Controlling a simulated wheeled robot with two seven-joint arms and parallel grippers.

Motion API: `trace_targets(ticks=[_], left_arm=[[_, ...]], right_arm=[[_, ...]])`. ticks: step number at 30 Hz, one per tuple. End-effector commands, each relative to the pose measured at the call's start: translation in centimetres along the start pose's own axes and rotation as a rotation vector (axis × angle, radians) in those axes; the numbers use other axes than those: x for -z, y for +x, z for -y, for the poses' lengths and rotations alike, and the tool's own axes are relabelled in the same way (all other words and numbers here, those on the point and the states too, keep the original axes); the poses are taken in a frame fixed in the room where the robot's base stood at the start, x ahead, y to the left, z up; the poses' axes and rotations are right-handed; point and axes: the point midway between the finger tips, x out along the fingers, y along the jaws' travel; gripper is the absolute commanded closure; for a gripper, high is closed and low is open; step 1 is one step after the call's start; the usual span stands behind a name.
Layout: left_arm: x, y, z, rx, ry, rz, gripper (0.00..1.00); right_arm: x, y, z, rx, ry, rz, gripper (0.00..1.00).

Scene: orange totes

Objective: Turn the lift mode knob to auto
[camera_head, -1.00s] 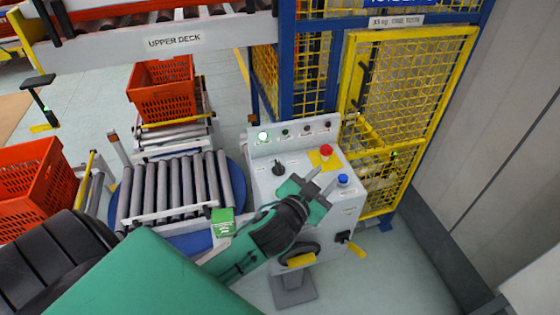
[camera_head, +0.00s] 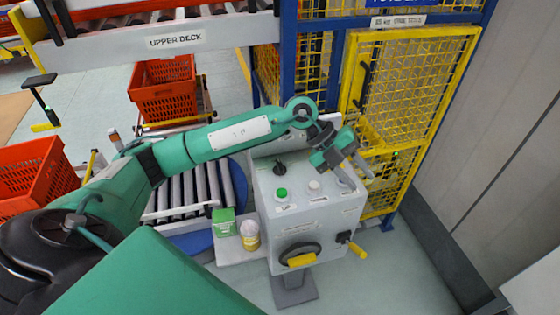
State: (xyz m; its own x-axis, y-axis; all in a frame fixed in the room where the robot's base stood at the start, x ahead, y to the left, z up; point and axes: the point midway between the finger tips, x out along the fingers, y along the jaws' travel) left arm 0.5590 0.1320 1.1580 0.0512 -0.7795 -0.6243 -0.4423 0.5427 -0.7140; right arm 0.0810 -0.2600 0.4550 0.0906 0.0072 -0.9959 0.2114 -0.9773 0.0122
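A small black knob (camera_head: 279,168) sits at the upper left of the grey control box (camera_head: 290,222); its label is too small to read, so I cannot confirm it is the lift mode knob or tell its setting. My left gripper (camera_head: 359,182) is over the right side of the box, to the right of the knob and apart from it. Its two grey fingers are spread, with nothing between them. My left arm crosses in front of the box's back panel and hides its lights. My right gripper is not in view.
A green button (camera_head: 281,193) and a white button (camera_head: 314,186) are on the box top. A black handwheel (camera_head: 299,252) and a yellow-handled lever (camera_head: 354,246) are on its front. A green box (camera_head: 223,222) and a yellow-white jar (camera_head: 250,236) stand beside it. A yellow mesh cage (camera_head: 410,90) rises behind.

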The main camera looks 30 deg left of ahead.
Motion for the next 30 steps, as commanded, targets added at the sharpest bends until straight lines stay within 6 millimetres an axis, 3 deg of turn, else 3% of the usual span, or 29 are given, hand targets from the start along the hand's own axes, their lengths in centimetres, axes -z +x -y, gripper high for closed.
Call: trace_targets(ticks=[3,6,9,14,20,30], left_arm=[[-4.1,-4.8,-3.3,-0.261,-0.063,0.146,0.65],[-6.7,-9.5,-5.8,-0.452,-0.148,0.274,0.65],[-8.4,-13.9,-7.6,-0.593,-0.237,0.387,0.65],[-9.4,-18.4,-9.2,-0.716,-0.334,0.495,0.65],[-9.8,-18.8,-10.2,-0.745,-0.36,0.518,0.65],[-11.7,-14.6,-14.8,-0.745,-0.36,0.513,0.65]], right_arm=[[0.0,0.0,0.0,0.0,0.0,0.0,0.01],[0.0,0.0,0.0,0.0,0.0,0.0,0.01],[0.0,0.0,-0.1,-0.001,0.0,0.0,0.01],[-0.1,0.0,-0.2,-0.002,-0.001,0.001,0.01],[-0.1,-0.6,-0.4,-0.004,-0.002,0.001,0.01],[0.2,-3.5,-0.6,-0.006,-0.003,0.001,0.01]])
